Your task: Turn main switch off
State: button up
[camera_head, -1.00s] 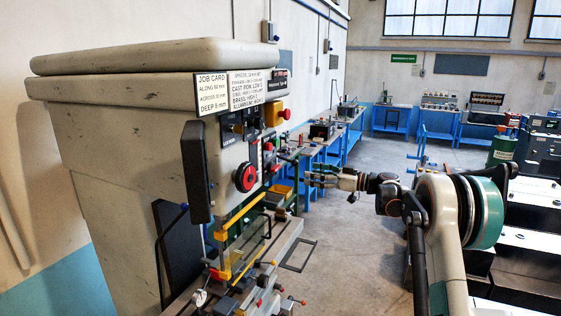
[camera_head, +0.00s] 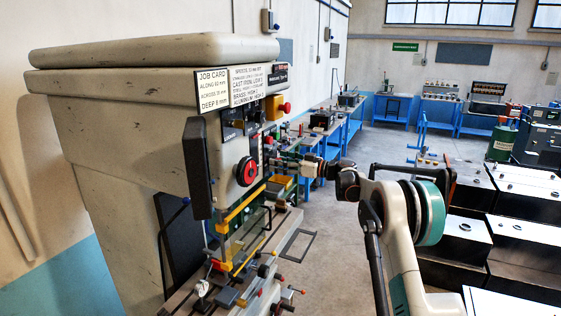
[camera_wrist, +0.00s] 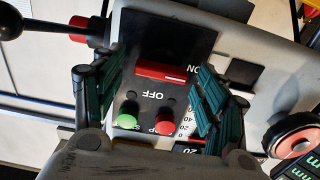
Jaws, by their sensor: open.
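The main switch (camera_wrist: 160,73) is a red bar handle on a black plate in the wrist view. Its white mark is at the end by the ON label (camera_wrist: 193,69); the OFF label (camera_wrist: 152,96) is below the bar. My gripper (camera_wrist: 162,66) is open, with one green-padded finger on each side of the switch. I cannot tell whether either finger touches it. In the head view my gripper (camera_head: 281,163) is at the right side of the machine's control face, and the switch is too small to make out.
A green button (camera_wrist: 126,121) and a red button (camera_wrist: 164,122) sit below the switch. A red-ringed dial (camera_wrist: 292,137) is at right, and a black lever with a red collar (camera_wrist: 80,29) is at upper left.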

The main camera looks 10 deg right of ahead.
jog(key=shift+w+a, duration=0.1)
jog(key=shift+c, duration=0.6)
jog(key=c, duration=0.9)
jog(key=shift+b, duration=0.3)
jog(key=m+b, duration=0.4)
jog(key=m, duration=0.5)
jog(key=m+b, duration=0.4)
jog(key=m, duration=0.4)
jog(key=shift+w+f+m, duration=0.15)
jog(key=shift+f+m, duration=0.05)
jog(key=shift+m, duration=0.2)
jog(key=shift+c, duration=0.3)
jog(key=o, duration=1.1)
jog(key=shift+d, duration=0.2)
